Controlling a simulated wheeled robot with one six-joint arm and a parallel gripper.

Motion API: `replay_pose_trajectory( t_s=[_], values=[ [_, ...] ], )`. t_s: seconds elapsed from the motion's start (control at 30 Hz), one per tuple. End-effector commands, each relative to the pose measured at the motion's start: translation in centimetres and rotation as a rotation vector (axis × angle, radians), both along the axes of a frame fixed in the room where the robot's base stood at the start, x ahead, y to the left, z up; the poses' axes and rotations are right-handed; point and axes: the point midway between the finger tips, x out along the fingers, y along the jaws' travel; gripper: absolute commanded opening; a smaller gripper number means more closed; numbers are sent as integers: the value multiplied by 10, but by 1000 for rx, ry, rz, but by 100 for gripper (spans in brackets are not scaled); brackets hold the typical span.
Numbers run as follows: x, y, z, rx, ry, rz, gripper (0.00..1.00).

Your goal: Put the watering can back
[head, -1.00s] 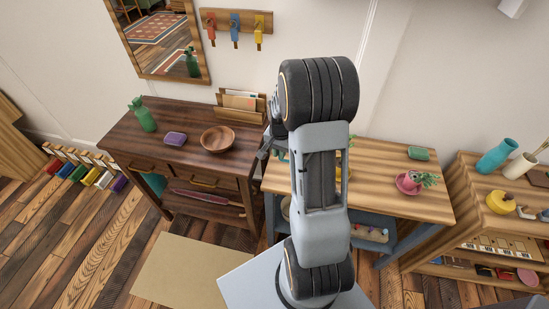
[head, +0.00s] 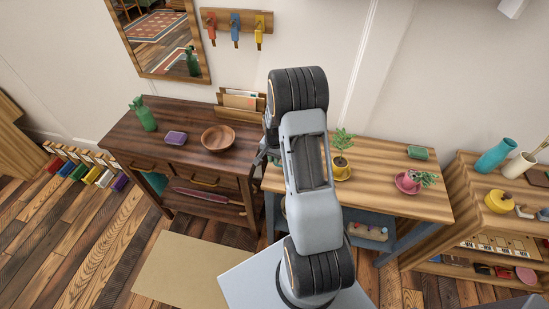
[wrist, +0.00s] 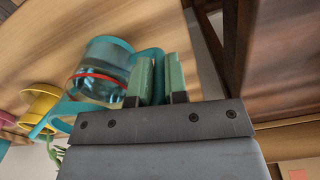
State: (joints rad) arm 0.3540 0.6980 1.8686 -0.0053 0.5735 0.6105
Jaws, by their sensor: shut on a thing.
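The watering can (wrist: 105,72) is teal with a glassy-looking body and a red band. It shows in the wrist view, tilted in the picture, in front of the pale wooden tabletop (wrist: 45,50). My gripper (wrist: 160,78) has two green finger pads and is shut on its teal handle. I cannot tell whether the can touches the tabletop. In the head view my arm hides the can and most of the gripper, near the left end of the pale plant bench (head: 385,165).
The dark desk (head: 165,160) at left holds a wooden bowl (head: 218,138), purple block (head: 175,138), green bottle (head: 143,114) and letter rack (head: 240,105).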

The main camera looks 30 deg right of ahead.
Motion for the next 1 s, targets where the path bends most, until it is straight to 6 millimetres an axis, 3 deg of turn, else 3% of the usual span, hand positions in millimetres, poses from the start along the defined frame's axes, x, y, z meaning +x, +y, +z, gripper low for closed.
replay_pose_trajectory(
  t_s=[0.3, 0.33, 0.6, 0.83, 1.0],
  values=[
    [0, 0, -4, -1, -1, 0, 0],
    [0, 0, -4, 0, 0, 0, 14],
    [0, 0, -3, 0, 0, 0, 39],
    [0, 0, -2, 0, 0, 0, 39],
    [1, 0, 11, -2, -5, 0, 39]
  ],
)
